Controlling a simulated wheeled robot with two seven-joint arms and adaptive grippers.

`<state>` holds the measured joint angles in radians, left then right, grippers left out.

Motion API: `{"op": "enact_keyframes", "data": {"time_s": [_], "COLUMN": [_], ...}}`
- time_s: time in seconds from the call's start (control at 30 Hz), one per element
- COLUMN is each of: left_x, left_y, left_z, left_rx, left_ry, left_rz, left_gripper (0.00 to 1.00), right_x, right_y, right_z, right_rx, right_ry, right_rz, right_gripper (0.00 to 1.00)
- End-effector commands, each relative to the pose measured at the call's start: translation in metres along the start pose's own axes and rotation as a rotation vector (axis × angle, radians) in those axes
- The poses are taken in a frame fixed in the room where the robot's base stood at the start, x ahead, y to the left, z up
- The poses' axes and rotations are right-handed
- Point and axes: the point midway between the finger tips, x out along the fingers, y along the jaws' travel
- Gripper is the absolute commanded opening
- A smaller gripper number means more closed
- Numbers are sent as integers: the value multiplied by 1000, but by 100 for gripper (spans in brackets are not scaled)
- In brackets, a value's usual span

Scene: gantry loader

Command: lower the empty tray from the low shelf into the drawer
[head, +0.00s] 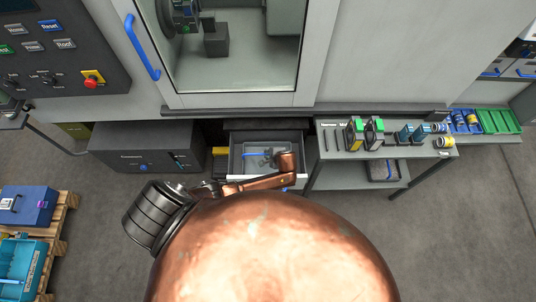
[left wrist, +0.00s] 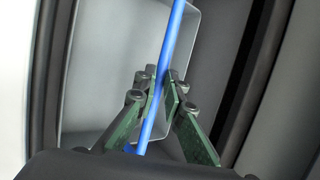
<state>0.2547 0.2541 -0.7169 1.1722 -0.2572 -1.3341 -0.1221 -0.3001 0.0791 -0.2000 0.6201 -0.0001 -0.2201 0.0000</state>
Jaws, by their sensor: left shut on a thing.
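The empty tray (head: 252,163) is a shallow light grey box with a blue bar handle. In the head view it shows within the outline of the open drawer (head: 237,142); whether it rests on the drawer floor or hangs above it I cannot tell. In the left wrist view my left gripper (left wrist: 163,88) is shut on the blue handle (left wrist: 172,42), with the grey tray (left wrist: 103,75) behind it. In the head view my copper arm hides part of the drawer and most of the gripper. My right gripper is in neither view.
The side bench (head: 345,153) right of the drawer carries several small devices; its low shelf (head: 345,177) holds a dark-rimmed item (head: 385,171). A dark cabinet (head: 145,145) stands left of the drawer. The machine (head: 235,103) rises behind. A loaded pallet (head: 62,215) lies at left.

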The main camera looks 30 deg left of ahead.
Motion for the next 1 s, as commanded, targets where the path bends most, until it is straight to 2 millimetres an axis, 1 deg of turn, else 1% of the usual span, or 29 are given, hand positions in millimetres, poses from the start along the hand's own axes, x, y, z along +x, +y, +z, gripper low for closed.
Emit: {"op": "enact_keyframes", "data": {"time_s": [0.3, 0.33, 0.63, 0.87, 1.0], "left_x": [3, 3, 3, 4, -4], "left_y": [1, 1, 2, 3, 3], "left_z": [-2, -2, -1, -1, -2], "left_rx": [-1, -1, 0, 0, 0], "left_ry": [1, 1, 1, 0, 2], "left_rz": [-2, -2, -1, 2, 1], "left_gripper": [0, 10, 30, 30, 30], "right_x": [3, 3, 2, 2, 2], "right_y": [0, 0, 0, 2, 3], "right_z": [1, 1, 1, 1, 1], "right_rx": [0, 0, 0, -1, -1], "right_ry": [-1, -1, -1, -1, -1], "right_rz": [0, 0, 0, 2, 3], "right_gripper": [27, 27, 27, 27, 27]}}
